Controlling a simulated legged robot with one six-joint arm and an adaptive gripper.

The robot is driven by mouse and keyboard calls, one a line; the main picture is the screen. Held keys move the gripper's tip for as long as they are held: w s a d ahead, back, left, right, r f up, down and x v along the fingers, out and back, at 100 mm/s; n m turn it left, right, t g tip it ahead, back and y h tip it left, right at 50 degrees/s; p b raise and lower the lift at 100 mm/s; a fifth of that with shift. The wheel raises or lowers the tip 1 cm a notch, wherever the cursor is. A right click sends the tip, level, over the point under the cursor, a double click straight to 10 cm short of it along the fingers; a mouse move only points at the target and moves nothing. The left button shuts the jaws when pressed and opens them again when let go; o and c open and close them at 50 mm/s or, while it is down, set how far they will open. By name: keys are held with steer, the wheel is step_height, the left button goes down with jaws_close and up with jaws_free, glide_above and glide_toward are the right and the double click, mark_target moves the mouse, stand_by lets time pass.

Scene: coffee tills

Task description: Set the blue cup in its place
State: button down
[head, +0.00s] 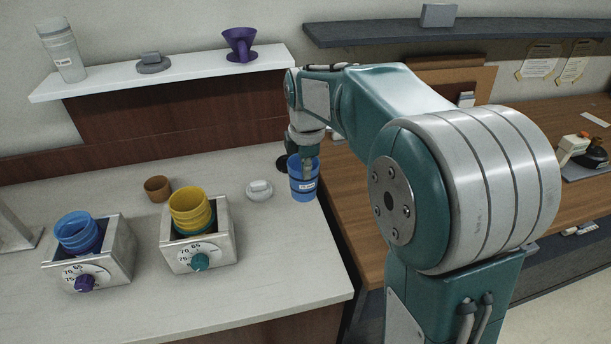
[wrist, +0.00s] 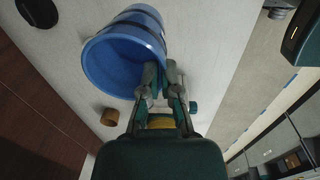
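A blue cup (head: 303,184) with a white label is at the right end of the pale counter, under my gripper (head: 307,165). In the wrist view the blue cup (wrist: 105,62) is close, its open mouth facing the camera. My gripper (wrist: 162,78) is shut on its wall, with one finger inside the rim and one outside. I cannot tell whether its base touches the counter. Another blue cup (head: 76,229) sits in the left metal holder (head: 70,264), which has a purple knob. A yellow cup (head: 190,207) sits in the right metal holder (head: 222,240), which has a teal knob.
A small brown cup (head: 157,189) and a pale lidded item (head: 259,190) stand on the counter (head: 190,306). A white shelf (head: 190,70) above holds a jar (head: 62,50) and a purple dripper (head: 240,44). The counter's front is clear.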

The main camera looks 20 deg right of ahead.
steer(key=shift+r, duration=3.9)
steer(key=shift+a, duration=0.1)
